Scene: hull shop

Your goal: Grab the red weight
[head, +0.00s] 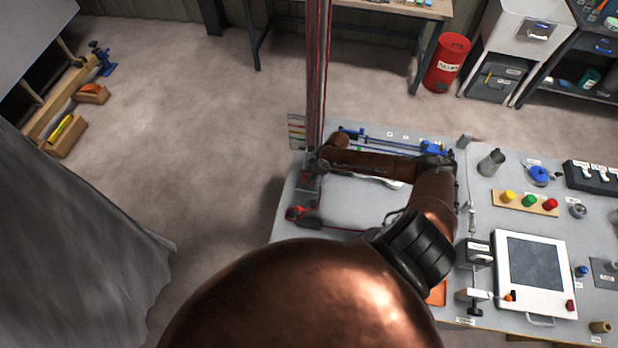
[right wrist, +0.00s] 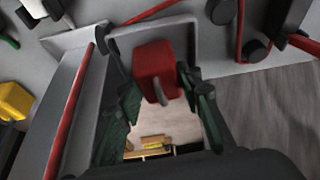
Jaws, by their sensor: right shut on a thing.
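The red weight (right wrist: 155,66) is a block with rounded edges and a grey hook or loop on its face. In the right wrist view it sits between the green-padded fingers of my right gripper (right wrist: 167,92), which is shut on it. In the head view my right arm reaches left over the bench to the foot of a tall post (head: 318,75) with red cords. The gripper end is small there, and I cannot make out the weight in that view. My left gripper is not in view.
The grey bench (head: 385,212) holds a white framed panel (head: 537,273), a board with coloured knobs (head: 526,203) and a metal jug (head: 491,162). A red bin (head: 447,63) stands behind. Red cords (right wrist: 70,120) run close beside the gripper.

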